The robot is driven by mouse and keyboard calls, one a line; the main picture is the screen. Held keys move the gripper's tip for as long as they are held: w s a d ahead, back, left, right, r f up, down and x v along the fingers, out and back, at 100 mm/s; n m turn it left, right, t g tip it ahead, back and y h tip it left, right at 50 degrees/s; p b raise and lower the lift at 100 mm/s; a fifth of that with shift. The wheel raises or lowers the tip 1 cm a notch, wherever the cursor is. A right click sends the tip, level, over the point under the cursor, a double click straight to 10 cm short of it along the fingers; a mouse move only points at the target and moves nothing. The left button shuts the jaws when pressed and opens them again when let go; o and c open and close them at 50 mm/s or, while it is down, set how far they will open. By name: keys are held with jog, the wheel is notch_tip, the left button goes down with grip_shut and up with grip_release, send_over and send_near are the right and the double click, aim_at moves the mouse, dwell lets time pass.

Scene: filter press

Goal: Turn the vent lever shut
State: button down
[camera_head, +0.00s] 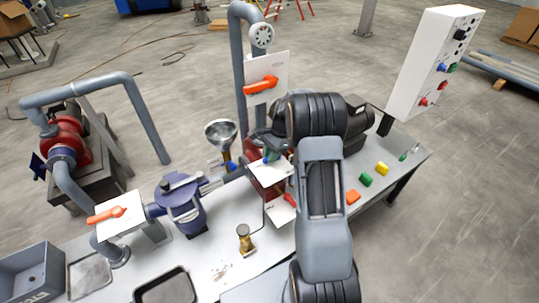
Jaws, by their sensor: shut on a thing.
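My gripper (266,158) is small in the view, at the end of my arm, left of the forearm. It is low over a white plate (270,174) on the bench and is shut on a small lever there, which I take to be the vent lever. The lever is mostly hidden by the gripper and wrist, so its angle cannot be told. Other levers stand apart from the gripper: an orange lever (262,86) on an upright white panel, an orange lever (107,214) at the left, and a red handle (290,200) just below the plate.
A blue-grey pump-like vessel (180,203) and a brass piece (244,238) are on the bench. Coloured blocks (367,179) lie right of my arm. A control box (435,62) stands at upper right.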

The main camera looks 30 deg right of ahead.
jog(key=shift+s+d+n+g+h+b, duration=0.25)
jog(key=shift+s+d+n+g+h, duration=0.45)
jog(key=shift+n, duration=2.1)
jog(key=shift+s+d+n+g+h+b, duration=0.15)
jog(key=shift+d+n+g+h+b, duration=0.5)
jog(key=shift+n, duration=2.15)
jog(key=shift+s+d+n+g+h+p, duration=0.1)
jog(key=shift+s+d+n+g+h, duration=0.65)
jog(key=shift+n, duration=2.05)
jog(key=shift+w+a+r+t+h, duration=0.1)
jog(key=shift+w+a+t+h, duration=0.1)
jog(key=shift+w+t+h, duration=0.15)
jog(key=c, duration=1)
grip_release()
jog(key=shift+o, duration=0.2)
